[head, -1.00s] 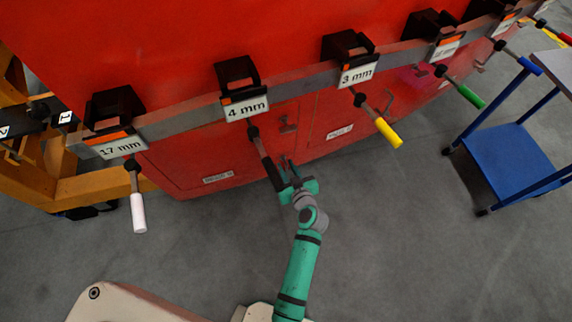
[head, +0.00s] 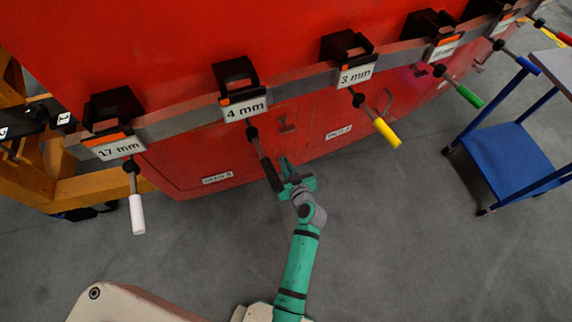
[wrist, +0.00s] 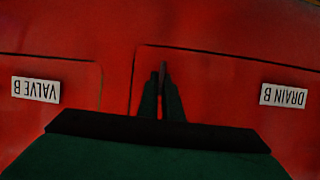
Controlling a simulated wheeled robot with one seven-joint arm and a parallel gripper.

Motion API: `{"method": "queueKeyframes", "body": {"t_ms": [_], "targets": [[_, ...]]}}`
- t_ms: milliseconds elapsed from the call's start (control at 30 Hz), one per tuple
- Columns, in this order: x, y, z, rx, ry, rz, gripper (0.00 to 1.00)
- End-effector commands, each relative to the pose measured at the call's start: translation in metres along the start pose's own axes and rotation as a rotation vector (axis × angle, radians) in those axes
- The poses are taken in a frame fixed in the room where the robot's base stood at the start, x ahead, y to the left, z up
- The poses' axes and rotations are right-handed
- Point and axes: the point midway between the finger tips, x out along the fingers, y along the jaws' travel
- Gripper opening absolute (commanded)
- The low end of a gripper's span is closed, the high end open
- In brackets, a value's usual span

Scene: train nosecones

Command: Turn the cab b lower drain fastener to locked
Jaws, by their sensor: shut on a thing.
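The drain B panel is the left red door in the head view, with its small white label (head: 217,178) low on it. In the wrist view the drain B label (wrist: 284,95) shows upside down at the right. My gripper (head: 284,160) is at the lower right part of this panel. In the wrist view my gripper (wrist: 162,88) is shut on a thin dark piece (wrist: 163,68) just inside the panel's edge, which I take for the lower drain fastener. The fingers hide most of it, so I cannot tell how it is turned.
A black-handled tool (head: 271,174) hangs from the 4 mm holder (head: 236,76), close left of my gripper. A yellow-handled tool (head: 387,132) hangs to the right and a white-handled one (head: 138,214) to the left. A blue cart (head: 510,155) stands at the right. The grey floor is clear.

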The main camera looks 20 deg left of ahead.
Motion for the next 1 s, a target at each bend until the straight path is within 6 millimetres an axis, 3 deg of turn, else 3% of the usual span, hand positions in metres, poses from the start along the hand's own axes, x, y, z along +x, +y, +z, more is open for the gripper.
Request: {"method": "queueKeyframes", "body": {"t_ms": [367, 1000], "targets": [[-0.001, 0.006, 0.0, 0.206, 0.001, -0.08, 0.0], [0.0, 0.013, 0.005, 0.769, 0.002, -0.312, 0.0]]}}
